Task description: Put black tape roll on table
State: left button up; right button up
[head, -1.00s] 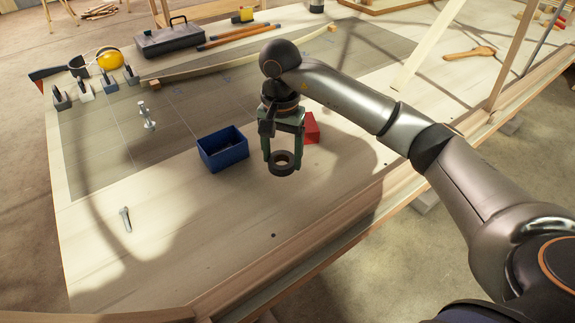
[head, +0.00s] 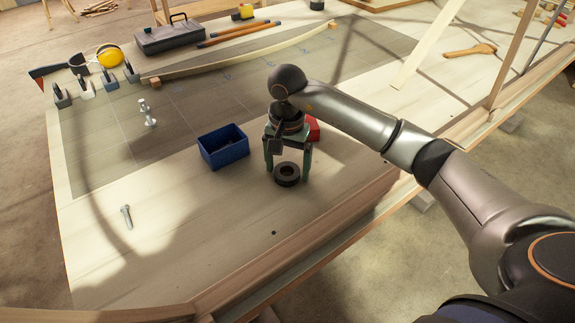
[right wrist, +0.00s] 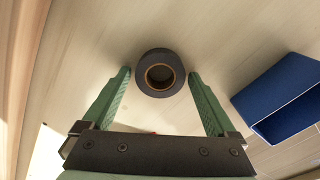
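The black tape roll (head: 287,174) lies flat on the pale wooden table (head: 190,235), with its brown core facing up. It also shows in the right wrist view (right wrist: 160,73). My right gripper (head: 287,179) points down over the roll, one green finger on each side. In the right wrist view, my right gripper (right wrist: 160,74) shows narrow gaps between its fingertips and the roll, so it is open around it. My left gripper is in no view.
An open blue bin (head: 223,147) stands just left of the gripper. A red object (head: 313,130) is partly hidden behind it. A bolt (head: 126,217) lies at the left. The table in front of the roll is mostly clear.

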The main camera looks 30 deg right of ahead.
aim_at(287, 170)
jog(key=shift+o, duration=0.3)
jog(key=shift+r, duration=0.45)
notch_tip(287, 170, up, 11)
jog(key=shift+r, duration=0.2)
